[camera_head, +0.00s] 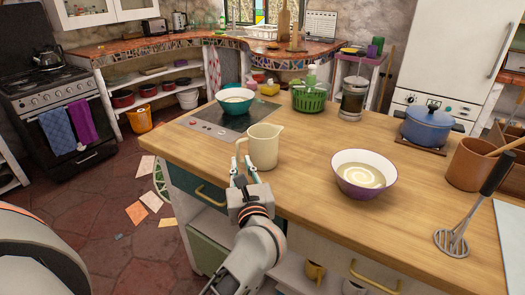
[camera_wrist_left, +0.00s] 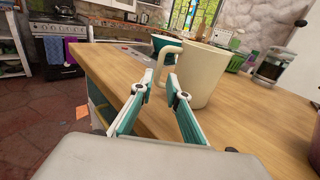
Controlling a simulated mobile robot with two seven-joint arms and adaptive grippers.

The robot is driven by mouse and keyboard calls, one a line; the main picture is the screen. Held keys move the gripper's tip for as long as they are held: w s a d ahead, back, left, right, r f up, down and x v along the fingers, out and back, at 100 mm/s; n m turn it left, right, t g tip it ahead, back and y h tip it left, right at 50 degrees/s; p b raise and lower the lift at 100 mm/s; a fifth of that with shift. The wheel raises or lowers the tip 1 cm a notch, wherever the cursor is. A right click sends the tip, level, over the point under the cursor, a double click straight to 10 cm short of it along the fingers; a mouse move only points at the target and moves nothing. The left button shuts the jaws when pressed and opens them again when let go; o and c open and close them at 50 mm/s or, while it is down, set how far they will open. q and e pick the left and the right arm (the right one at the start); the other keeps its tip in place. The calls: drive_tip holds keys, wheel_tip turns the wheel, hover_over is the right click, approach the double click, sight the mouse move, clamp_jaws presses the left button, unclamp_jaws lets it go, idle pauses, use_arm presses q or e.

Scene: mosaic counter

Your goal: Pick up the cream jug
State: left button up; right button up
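The cream jug (camera_head: 264,146) stands upright on the wooden counter near its left front edge, its handle on the left and spout on the right. It also shows in the left wrist view (camera_wrist_left: 204,75), with the handle side facing the gripper. My left gripper (camera_head: 243,165) is just in front of the jug at handle height. In the left wrist view its two fingertips (camera_wrist_left: 161,78) stand apart, with the handle in line with the gap between them. I see no clear contact with the handle. My right gripper is not in view.
The wooden counter (camera_head: 310,190) has a purple-and-white bowl (camera_head: 364,174) right of the jug. A teal bowl (camera_head: 235,101) on the dark hob, a green basket (camera_head: 309,97) and a coffee press (camera_head: 353,98) stand behind it.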

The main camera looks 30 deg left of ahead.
sight(238, 155)
use_arm(q)
drive_tip(key=x, duration=0.5)
drive_tip(key=shift+w+a, duration=0.2)
drive_tip(key=shift+a, duration=0.15)
drive_tip(key=shift+r, duration=0.1)
clamp_jaws()
